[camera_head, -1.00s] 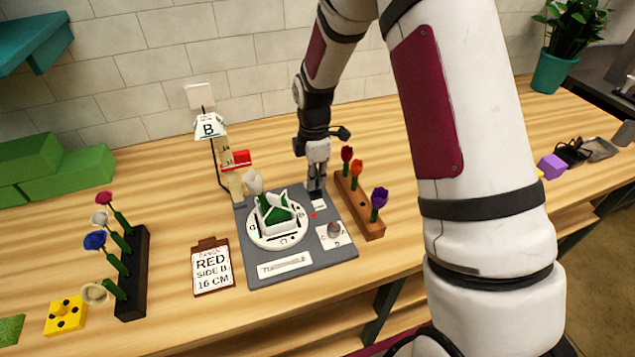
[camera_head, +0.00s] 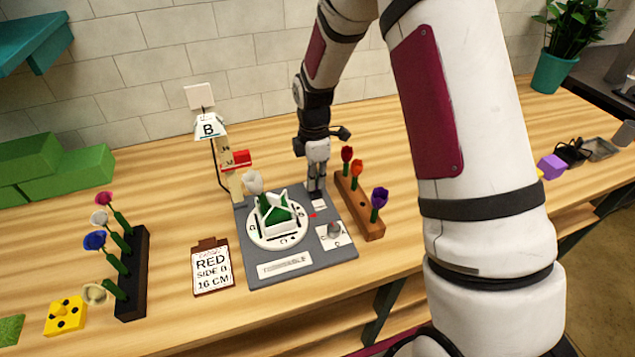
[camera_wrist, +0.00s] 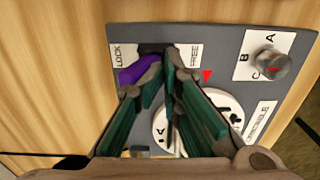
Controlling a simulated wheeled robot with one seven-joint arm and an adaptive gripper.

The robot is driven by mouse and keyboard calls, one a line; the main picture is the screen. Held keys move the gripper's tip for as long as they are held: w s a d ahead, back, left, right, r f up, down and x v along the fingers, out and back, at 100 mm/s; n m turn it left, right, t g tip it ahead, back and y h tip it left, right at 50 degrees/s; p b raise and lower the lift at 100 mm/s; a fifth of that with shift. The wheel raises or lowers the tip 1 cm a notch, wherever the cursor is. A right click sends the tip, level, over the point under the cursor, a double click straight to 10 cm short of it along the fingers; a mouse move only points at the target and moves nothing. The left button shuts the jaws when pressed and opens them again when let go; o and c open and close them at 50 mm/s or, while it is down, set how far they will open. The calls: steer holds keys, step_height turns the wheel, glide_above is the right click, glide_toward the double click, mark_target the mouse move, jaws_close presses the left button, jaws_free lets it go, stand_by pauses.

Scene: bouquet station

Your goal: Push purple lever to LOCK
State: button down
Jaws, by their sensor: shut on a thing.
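The purple lever (camera_wrist: 139,68) shows in the wrist view at a dark slot on the grey board, between the LOCK label (camera_wrist: 119,51) at left and the FREE label (camera_wrist: 195,55) at right. It lies on the LOCK side of the slot. My gripper (camera_wrist: 160,68) is shut on the lever, with the fingertips over the slot and partly covering it. In the head view my gripper (camera_head: 316,190) is low at the back right of the grey board (camera_head: 255,270). The lever is hidden there.
A round white turntable (camera_head: 268,238) holding a green and white vase sits beside the gripper. A grey knob (camera_wrist: 271,64) is on the right. A wooden tulip rack (camera_head: 362,212) stands close to my gripper. A measuring post (camera_head: 229,170) stands behind.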

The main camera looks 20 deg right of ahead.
steer(key=shift+w+r, duration=0.35)
steer(key=shift+w, duration=0.05)
steer(key=shift+s+r+p, duration=0.25)
steer(key=shift+p, duration=0.15)
steer(key=shift+s, duration=0.1)
steer(key=shift+s+r+p, duration=0.1)
steer(key=shift+r+p, duration=0.65)
steer(key=shift+r, duration=2.2)
steer(key=s+r+m+t, duration=0.2)
steer(key=s+r+m, duration=0.25)
steer(key=r, duration=0.75)
steer(key=s+r+m+t, duration=0.1)
steer(key=s+r+m, duration=0.3)
steer(key=s, duration=0.4)
steer(key=s+r+m+t, duration=0.1)
steer(key=s+r+m, duration=0.3)
steer(key=s, duration=0.4)
steer(key=s+r+m+t, duration=0.1)
steer(key=s+r+m, duration=0.3)
steer(key=s, duration=0.4)
steer(key=shift+s+m+t, duration=0.25)
steer(key=shift+m+t, duration=0.15)
steer(key=shift+m, duration=0.35)
